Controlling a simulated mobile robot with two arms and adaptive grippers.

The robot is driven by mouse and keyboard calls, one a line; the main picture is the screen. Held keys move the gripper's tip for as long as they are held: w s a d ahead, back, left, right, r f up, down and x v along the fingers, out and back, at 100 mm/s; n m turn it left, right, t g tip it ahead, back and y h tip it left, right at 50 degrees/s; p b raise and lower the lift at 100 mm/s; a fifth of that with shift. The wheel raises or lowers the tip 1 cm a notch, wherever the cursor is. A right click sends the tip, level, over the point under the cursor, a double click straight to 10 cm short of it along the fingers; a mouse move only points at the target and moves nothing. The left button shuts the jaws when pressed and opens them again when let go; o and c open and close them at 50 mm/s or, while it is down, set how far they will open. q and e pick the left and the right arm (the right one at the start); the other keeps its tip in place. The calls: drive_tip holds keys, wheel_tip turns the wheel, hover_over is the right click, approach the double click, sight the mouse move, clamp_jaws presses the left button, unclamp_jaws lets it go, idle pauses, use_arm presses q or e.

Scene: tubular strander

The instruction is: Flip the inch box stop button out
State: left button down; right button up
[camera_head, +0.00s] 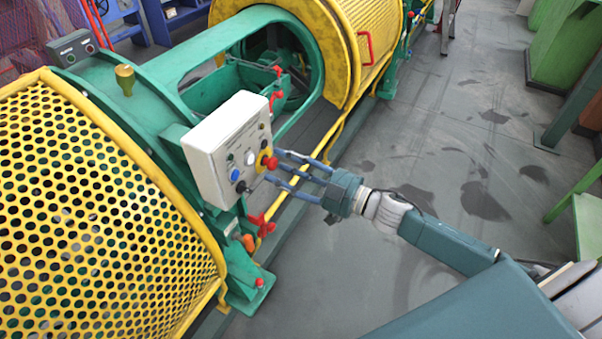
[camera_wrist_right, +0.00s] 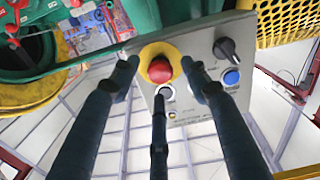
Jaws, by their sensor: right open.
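The inch box (camera_head: 218,150) is a pale box on the green machine frame, its panel facing right in the head view. Its red stop button (camera_head: 271,163) sits on a yellow surround. In the right wrist view the red button (camera_wrist_right: 159,69) lies near the picture centre, in its yellow ring (camera_wrist_right: 149,52). My right gripper (camera_head: 276,167) is open in front of the panel, with its fingers spread around the button. I cannot tell whether a fingertip touches the button or panel. My left gripper is out of view.
The panel also holds a blue button (camera_wrist_right: 232,77), a black knob (camera_wrist_right: 228,50) and a white button (camera_head: 249,157). Yellow perforated guard (camera_head: 90,210) stands left and a yellow drum (camera_head: 350,40) behind. Red-handled parts (camera_head: 262,224) stick out below.

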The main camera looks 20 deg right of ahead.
drive_tip(key=v, duration=1.1)
drive_tip(key=shift+s+d, duration=0.2)
drive_tip(key=shift+s, duration=0.1)
drive_tip(key=d+f+m+h, duration=0.25)
drive_tip(key=d+f, duration=0.25)
drive_tip(key=f, duration=0.3)
drive_tip(key=d+f+m+h, duration=0.2)
drive_tip(key=d+f+h, duration=0.25)
drive_tip(key=f, duration=0.45)
drive_tip(key=s+d+f+m+g+h, duration=0.1)
drive_tip(key=s+d+f+g+h, duration=0.15)
drive_tip(key=f, duration=0.55)
drive_tip(key=s+d+f+m+g+h, duration=0.15)
drive_tip(key=s+f, duration=0.25)
drive_tip(key=f, duration=0.5)
drive_tip(key=s+a+f+m+g, duration=0.1)
drive_tip(key=s+a+f+g, duration=0.2)
drive_tip(key=s+f, duration=1.05)
drive_tip(key=s+a+f+g, duration=0.3)
drive_tip(key=s+a+f, duration=0.2)
drive_tip(key=s, duration=0.5)
drive_tip(key=s+a+f+g, duration=0.3)
drive_tip(key=s+a+f, duration=0.2)
drive_tip(key=s, duration=0.5)
drive_tip(key=shift+a+f, duration=0.25)
drive_tip(key=shift+a, duration=0.85)
